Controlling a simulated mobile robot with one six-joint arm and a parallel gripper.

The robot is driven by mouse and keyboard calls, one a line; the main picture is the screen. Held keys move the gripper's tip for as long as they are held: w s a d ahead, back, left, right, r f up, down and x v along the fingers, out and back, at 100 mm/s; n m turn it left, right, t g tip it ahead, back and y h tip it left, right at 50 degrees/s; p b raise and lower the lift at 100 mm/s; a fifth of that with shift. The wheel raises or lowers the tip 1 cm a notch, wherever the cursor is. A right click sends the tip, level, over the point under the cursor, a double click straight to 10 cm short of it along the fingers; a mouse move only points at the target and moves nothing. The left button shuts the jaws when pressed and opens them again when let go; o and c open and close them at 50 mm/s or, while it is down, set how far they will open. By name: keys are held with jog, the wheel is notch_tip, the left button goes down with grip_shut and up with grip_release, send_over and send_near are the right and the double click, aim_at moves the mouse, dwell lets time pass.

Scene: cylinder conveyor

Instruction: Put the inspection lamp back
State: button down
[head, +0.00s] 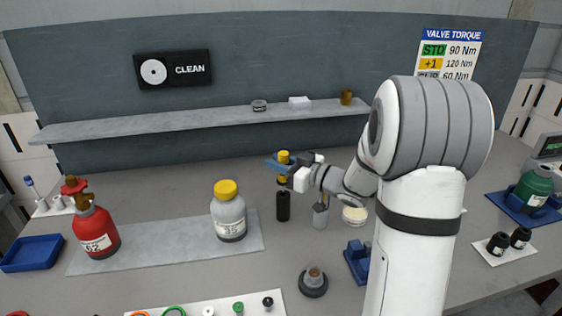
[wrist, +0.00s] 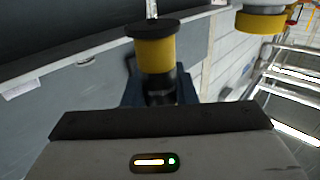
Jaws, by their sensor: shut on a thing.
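The inspection lamp, with a yellow head (head: 283,157), is upright in my gripper (head: 283,168). Blue jaws are shut around it just below the yellow head. In the wrist view the lamp (wrist: 156,55) shows a yellow band, a dark top end and a dark neck between the jaws (wrist: 158,92).
A grey bottle with a yellow cap (head: 228,212) stands left on a grey mat (head: 160,245). A red bottle (head: 96,230) is farther left. A grey container (head: 320,214) stands close right of the black cylinder. A round dark holder (head: 313,284) is in front. A shelf (head: 200,122) runs behind.

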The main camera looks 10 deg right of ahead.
aim_at(279, 175)
jog(key=shift+f+b, duration=1.55)
jog(key=shift+f, duration=0.6)
jog(key=c, duration=1.1)
grip_release()
jog(key=shift+r, duration=0.1)
jog(key=shift+r+p, duration=2.4)
jog(key=shift+r, duration=0.65)
jog(key=shift+s+f, duration=0.1)
jog(key=shift+f, duration=0.05)
